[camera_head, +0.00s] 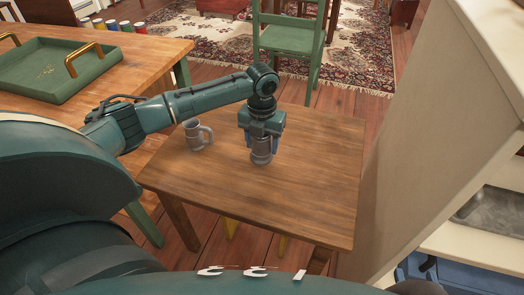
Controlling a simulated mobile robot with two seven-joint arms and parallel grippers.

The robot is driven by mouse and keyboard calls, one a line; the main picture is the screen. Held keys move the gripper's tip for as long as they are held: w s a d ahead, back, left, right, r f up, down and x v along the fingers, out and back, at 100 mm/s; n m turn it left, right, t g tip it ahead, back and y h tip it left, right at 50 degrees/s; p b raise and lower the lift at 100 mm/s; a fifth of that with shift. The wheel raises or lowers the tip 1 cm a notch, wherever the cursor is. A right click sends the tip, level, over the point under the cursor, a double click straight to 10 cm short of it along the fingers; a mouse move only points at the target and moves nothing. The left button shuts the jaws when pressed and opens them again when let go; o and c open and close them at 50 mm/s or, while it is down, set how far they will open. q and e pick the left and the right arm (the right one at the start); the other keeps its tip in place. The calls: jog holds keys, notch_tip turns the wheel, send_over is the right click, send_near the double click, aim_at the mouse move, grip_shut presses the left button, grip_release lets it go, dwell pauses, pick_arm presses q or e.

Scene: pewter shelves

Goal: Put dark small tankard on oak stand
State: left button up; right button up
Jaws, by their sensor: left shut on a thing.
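My left gripper (262,140) is shut on a small dark grey tankard (261,156), which is upright below the gripper with its upper part hidden between the fingers. The tankard is over the right-of-middle back part of the wooden oak stand (270,200). I cannot tell whether its base touches the top. A second grey tankard (193,135) with its handle to the right stands near the stand's left back edge, apart from the held one. My right gripper is not in view.
A green chair (290,38) stands behind. A pale cabinet (440,130) rises at the right. The stand's front and right are clear.

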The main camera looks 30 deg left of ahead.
pick_arm(q)
jog(key=shift+f, duration=1.25)
pick_arm(e)
jog(key=shift+w+a+t, duration=0.1)
jog(key=shift+w+t, duration=0.05)
jog(key=shift+t, duration=0.15)
pick_arm(q)
jog(key=o, duration=1.2)
jog(key=shift+f, duration=0.15)
notch_tip(320, 180, up, 12)
jog(key=p, duration=0.3)
jog(key=shift+f, duration=0.25)
jog(key=shift+r, duration=0.45)
pick_arm(e)
jog(key=shift+s+d+r+m+g+h, duration=0.35)
jog(key=shift+s+r+g, duration=0.2)
jog(key=shift+g, duration=0.35)
